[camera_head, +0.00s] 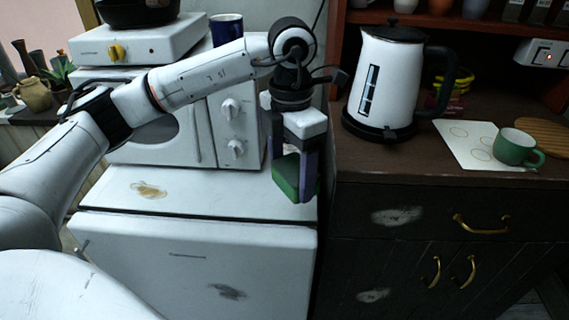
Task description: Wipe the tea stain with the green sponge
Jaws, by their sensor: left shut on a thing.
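The green sponge (284,173) is in my left gripper (297,175), which is shut on it above the right part of the low white cabinet's top (215,192). The fingers hide part of the sponge, and I cannot tell if it touches the surface. The brown tea stain (149,190) lies on the left part of that white top, apart from the sponge and to its left. My right gripper does not show.
A white microwave (190,135) stands behind the stain, with a hot plate (140,42) and a blue mug (226,30) on top. A white kettle (384,85), a paper (462,140) and a green cup (515,147) are on the dark counter at right.

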